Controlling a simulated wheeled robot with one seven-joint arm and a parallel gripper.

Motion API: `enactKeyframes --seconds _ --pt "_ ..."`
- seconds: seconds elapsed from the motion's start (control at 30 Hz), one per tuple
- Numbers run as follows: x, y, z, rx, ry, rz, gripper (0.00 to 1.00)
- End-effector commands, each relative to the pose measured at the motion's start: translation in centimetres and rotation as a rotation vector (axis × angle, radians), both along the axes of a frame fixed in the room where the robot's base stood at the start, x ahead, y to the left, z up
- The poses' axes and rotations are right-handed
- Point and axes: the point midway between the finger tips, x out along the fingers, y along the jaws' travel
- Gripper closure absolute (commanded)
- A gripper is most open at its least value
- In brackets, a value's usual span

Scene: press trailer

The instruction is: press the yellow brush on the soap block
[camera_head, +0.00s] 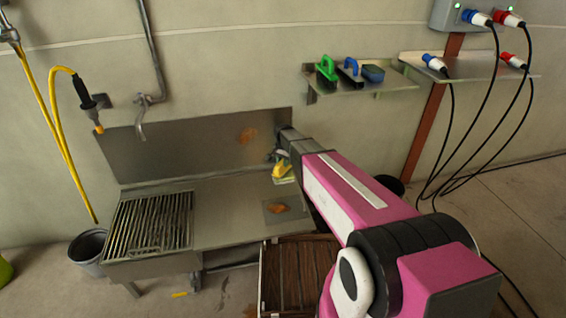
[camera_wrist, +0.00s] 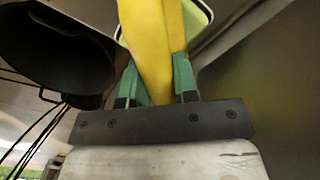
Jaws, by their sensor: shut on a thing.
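The yellow brush (camera_head: 281,170) is at the right end of the steel sink unit, below my gripper (camera_head: 279,156). In the wrist view its yellow handle (camera_wrist: 152,40) sits between the two green fingers of my gripper (camera_wrist: 157,78), which is shut on it. A pale yellow-green piece (camera_head: 286,181) shows just under the brush in the head view. It may be the soap block, and a pale green surface (camera_wrist: 196,14) shows behind the handle in the wrist view. Whether brush and block touch is hard to tell.
The steel sink unit (camera_head: 225,215) has a grate (camera_head: 150,222) at left and a backsplash (camera_head: 190,143) behind. A wall shelf (camera_head: 362,88) holds a green brush (camera_head: 326,68), a blue-handled brush (camera_head: 350,70) and a blue block (camera_head: 373,74). A dark bucket (camera_wrist: 60,50) is nearby.

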Motion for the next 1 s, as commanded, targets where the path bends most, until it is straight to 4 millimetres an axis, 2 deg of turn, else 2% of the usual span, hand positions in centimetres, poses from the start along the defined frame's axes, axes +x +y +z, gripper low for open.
enactKeyframes --seconds 1.0 --pt "0.01 0.0 -0.78 0.0 0.0 0.0 0.92"
